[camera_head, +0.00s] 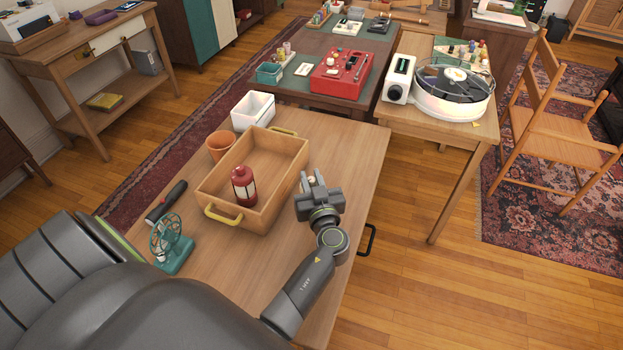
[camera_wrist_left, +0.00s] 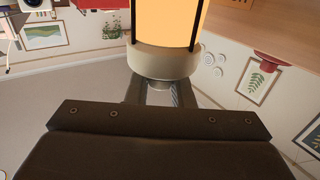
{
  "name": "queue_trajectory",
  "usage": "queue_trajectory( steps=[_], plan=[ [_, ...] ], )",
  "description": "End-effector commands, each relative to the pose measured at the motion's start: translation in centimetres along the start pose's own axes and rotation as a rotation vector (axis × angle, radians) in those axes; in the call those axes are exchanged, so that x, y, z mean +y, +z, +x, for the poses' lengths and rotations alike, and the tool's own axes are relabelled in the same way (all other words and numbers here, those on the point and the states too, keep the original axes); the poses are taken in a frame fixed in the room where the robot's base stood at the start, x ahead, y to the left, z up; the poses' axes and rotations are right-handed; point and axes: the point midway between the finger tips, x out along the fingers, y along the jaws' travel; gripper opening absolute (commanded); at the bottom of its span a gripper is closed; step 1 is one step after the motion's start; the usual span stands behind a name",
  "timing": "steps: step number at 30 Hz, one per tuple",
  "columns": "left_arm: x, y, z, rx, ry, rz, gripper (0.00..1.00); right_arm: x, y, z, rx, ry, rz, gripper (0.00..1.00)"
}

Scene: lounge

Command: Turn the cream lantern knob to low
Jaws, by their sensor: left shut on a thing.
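The cream lantern (camera_wrist_left: 165,62) fills the top middle of the left wrist view, which shows the scene upside down. Its globe glows orange inside dark bars, so it is lit. In the head view my left gripper (camera_head: 317,185) hides nearly all of it. In the left wrist view my left gripper (camera_wrist_left: 160,94) reaches the lantern's cream band, with its fingers shut at the knob. The knob is hidden between the fingers, so its setting cannot be read. My right gripper is not in view.
A wooden tray (camera_head: 222,199) with yellow handles holds a red lantern (camera_head: 243,187), left of my gripper. A green fan (camera_head: 170,245), a black-handled tool (camera_head: 166,203), a terracotta pot (camera_head: 219,146) and a white bin (camera_head: 252,111) stand around it. The table's right edge is close to my gripper.

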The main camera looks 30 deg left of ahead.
Motion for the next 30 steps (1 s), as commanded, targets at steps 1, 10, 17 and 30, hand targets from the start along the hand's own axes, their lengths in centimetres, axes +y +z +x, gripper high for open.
queue_trajectory(
  steps=[1,10,17,30],
  plan=[
    [-0.1,0.2,0.0,0.001,0.010,0.000,0.00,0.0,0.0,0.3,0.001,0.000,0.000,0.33],
    [-0.2,0.3,0.1,0.002,0.213,0.002,0.00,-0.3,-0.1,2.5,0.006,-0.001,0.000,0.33],
    [-0.1,0.1,0.0,0.001,0.317,0.003,0.00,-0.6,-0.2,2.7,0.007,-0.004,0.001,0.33],
    [0.0,0.0,0.0,0.000,0.332,0.000,0.29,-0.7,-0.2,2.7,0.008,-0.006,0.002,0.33]
  ],
)
